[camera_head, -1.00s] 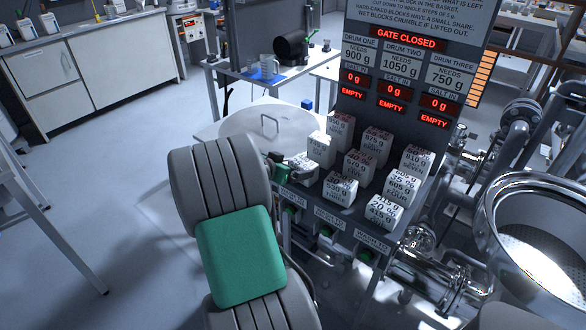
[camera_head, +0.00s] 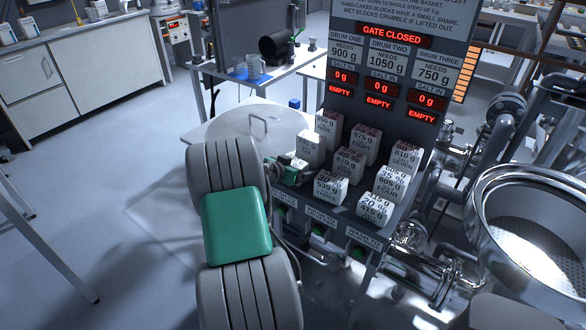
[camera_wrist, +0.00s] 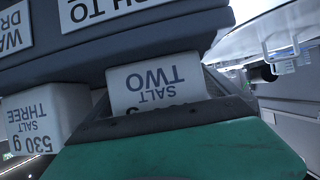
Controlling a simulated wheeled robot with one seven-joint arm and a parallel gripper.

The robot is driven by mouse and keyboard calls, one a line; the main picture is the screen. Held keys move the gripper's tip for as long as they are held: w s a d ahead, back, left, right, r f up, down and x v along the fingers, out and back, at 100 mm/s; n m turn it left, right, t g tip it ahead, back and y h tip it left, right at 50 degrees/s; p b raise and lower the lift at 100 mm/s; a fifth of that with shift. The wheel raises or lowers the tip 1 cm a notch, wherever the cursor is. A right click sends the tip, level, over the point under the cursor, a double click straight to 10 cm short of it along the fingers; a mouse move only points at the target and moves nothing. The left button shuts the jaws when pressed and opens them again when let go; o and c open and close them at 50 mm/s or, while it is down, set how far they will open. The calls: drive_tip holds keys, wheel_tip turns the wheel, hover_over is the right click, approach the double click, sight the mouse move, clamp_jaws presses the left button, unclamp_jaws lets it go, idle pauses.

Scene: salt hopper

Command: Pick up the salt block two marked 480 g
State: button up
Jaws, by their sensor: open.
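Salt block two (camera_wrist: 155,82) is a white block with dark lettering, upside down in the wrist view. Its mark "SALT TWO" is readable, but its lower part with the weight is hidden behind my dark gripper edge. In the head view it is mostly covered at the left front of the rack. My gripper (camera_head: 288,168), green and dark, is open and right at block two; it also shows in the wrist view (camera_wrist: 150,118). I cannot tell whether the block lies fully between the fingers. Salt block three (camera_wrist: 42,118), marked 530 g, stands beside it.
Several other white salt blocks, such as block three (camera_head: 331,187), stand close on the dark sloping rack. The sign board (camera_head: 385,75) rises behind, reading "GATE CLOSED". A round white lid (camera_head: 222,125) lies behind left. A steel drum (camera_head: 530,215) is at right. Open floor lies left.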

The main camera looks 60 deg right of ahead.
drive_tip(key=c, duration=1.8)
drive_tip(key=shift+r, duration=0.15)
drive_tip(key=shift+c, duration=0.6)
